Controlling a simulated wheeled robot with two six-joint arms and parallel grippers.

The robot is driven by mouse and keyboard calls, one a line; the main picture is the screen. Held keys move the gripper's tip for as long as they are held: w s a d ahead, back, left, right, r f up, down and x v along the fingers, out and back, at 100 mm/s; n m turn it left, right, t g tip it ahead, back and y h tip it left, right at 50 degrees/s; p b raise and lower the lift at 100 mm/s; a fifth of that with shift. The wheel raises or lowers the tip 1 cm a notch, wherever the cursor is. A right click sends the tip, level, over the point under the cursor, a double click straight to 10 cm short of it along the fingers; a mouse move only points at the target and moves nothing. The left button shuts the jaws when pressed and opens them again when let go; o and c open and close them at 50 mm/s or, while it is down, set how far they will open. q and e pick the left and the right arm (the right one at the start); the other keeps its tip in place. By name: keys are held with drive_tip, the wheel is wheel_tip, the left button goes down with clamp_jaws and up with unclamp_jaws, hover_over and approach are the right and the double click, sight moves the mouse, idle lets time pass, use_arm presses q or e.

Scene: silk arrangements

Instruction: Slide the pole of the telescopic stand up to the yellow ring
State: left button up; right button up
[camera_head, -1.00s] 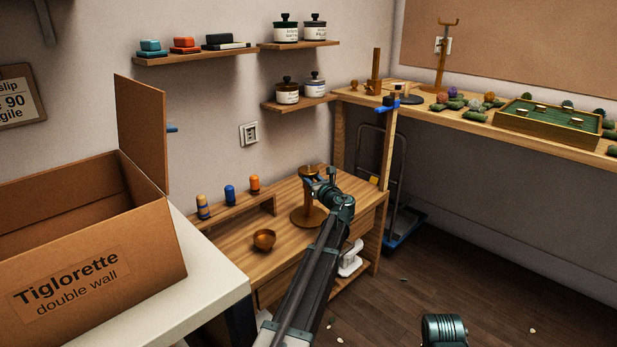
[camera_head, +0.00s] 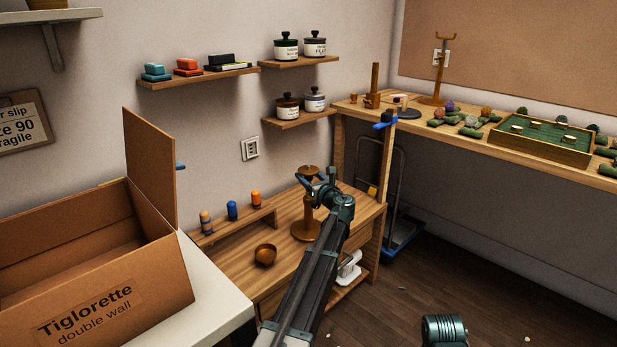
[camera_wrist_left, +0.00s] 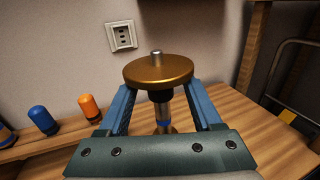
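The telescopic stand stands on the low wooden bench, with a round brown base (camera_head: 305,231) and a disc top (camera_head: 308,171). In the left wrist view the bronze disc (camera_wrist_left: 158,70) with a metal stub sits on a dark collar and a thin metal pole (camera_wrist_left: 162,108). A blue band (camera_wrist_left: 163,123) shows on the pole; I cannot make out a yellow ring. My left gripper (camera_head: 320,180) is at the stand's upper part, just under the disc. Its blue fingers are open on either side of the pole, with gaps visible. My right gripper is not clearly shown; only a teal arm part appears at the bottom.
A small bowl (camera_head: 265,254) and several coloured pegs on a wooden riser (camera_head: 238,224) are left of the stand. An open cardboard box (camera_head: 150,270) stands at the left. The bench front has free room.

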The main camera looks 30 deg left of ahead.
use_arm(q)
drive_tip(key=v, duration=1.3)
drive_tip(key=shift+s+d, duration=0.3)
